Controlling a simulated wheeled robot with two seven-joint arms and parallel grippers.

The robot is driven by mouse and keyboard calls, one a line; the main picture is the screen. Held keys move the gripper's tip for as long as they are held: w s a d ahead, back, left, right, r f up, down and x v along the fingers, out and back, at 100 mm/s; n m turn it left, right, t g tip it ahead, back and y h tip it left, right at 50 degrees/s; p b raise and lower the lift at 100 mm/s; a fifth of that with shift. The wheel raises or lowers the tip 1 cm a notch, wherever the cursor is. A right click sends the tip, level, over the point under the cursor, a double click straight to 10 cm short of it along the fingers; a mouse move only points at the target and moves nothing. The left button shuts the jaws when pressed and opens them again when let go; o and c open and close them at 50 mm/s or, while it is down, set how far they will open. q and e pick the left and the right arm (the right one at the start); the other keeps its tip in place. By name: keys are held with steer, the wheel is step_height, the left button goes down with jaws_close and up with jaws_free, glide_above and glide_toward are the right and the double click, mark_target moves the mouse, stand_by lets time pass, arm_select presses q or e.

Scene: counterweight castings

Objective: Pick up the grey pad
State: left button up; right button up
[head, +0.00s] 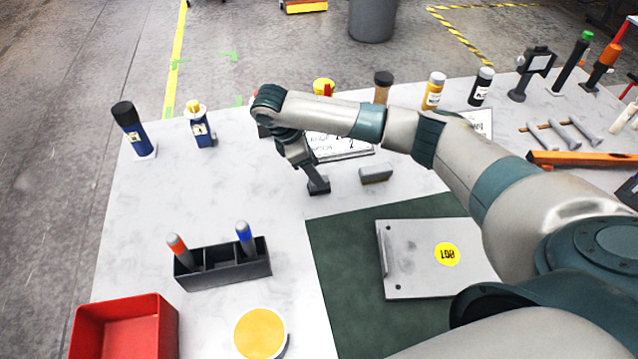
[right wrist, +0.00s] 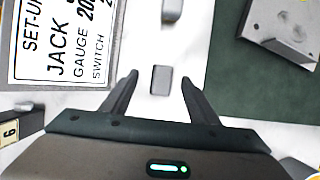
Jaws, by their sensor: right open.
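A small grey rounded pad (right wrist: 161,80) lies on the white table, seen between the fingertips in the right wrist view. My right gripper (right wrist: 157,84) is open, with one finger on each side of the pad, and no contact shows. In the head view my right gripper (head: 318,187) points down over the table, and its fingers hide most or all of that spot. A second small grey block (head: 376,174) lies to its right; it also shows at the top of the wrist view (right wrist: 172,12). My left gripper is not in view.
A printed sign (head: 340,147) lies behind the gripper. A green mat (head: 345,240) with a metal plate (head: 410,265) is in front and right. A black holder (head: 225,268) with two markers, a red bin (head: 125,328) and a yellow-topped round container (head: 260,333) stand at the front left.

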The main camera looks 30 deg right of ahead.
mark_target(314, 191)
steer(key=shift+s+d+f+p, duration=0.15)
steer(key=shift+s+f+p, duration=0.05)
steer(key=shift+f+p, duration=0.15)
steer(key=p+x, duration=0.1)
steer(key=x, duration=0.2)
steer(key=shift+s, duration=0.1)
steer(key=shift+f, duration=0.4)
steer(key=c, duration=1.2)
steer(key=shift+r, duration=0.15)
steer(key=shift+c, duration=0.2)
